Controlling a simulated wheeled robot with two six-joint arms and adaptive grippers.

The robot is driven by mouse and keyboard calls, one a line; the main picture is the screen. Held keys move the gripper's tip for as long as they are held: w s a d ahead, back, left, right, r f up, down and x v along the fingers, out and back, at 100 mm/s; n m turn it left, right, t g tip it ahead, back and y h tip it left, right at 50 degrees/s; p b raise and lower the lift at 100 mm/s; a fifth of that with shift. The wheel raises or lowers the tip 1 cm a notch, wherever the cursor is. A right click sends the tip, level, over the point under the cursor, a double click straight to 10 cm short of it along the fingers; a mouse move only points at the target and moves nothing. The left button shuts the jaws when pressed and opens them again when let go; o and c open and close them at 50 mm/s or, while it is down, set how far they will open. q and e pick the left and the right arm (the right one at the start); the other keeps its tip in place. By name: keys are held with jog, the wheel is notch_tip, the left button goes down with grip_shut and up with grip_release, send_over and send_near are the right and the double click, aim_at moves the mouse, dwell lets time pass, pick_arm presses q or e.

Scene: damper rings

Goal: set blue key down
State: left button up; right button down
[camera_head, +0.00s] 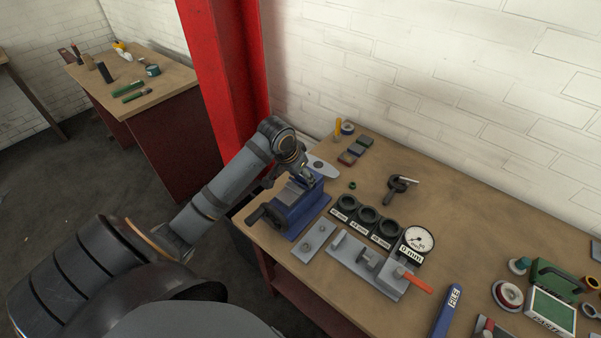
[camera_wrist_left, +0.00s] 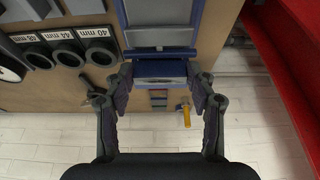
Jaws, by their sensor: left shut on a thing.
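My left gripper (camera_wrist_left: 160,80) is shut on a blue block, which I take to be the blue key (camera_wrist_left: 160,72); it spans the gap between the two fingertips. In the head view the left gripper (camera_head: 308,178) is at the far end of the blue vise (camera_head: 300,207), and its fingers and load are small and partly hidden there. In the wrist view the vise (camera_wrist_left: 160,14) lies just beyond the key. I cannot tell whether the key touches the vise or the bench. My right gripper is not in view.
Black ring holders (camera_head: 367,214) with size labels and a dial gauge (camera_head: 418,240) stand right of the vise. A grey plate (camera_head: 315,240) and a fixture with an orange handle (camera_head: 378,265) lie in front. A black tool (camera_head: 400,186) lies behind; bare bench surrounds it.

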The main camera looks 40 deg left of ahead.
pick_arm(q)
jog(key=shift+f, duration=0.15)
dwell(0.4)
jog(key=o, duration=1.4)
jog(key=shift+c, duration=0.2)
jog(key=v, duration=1.2)
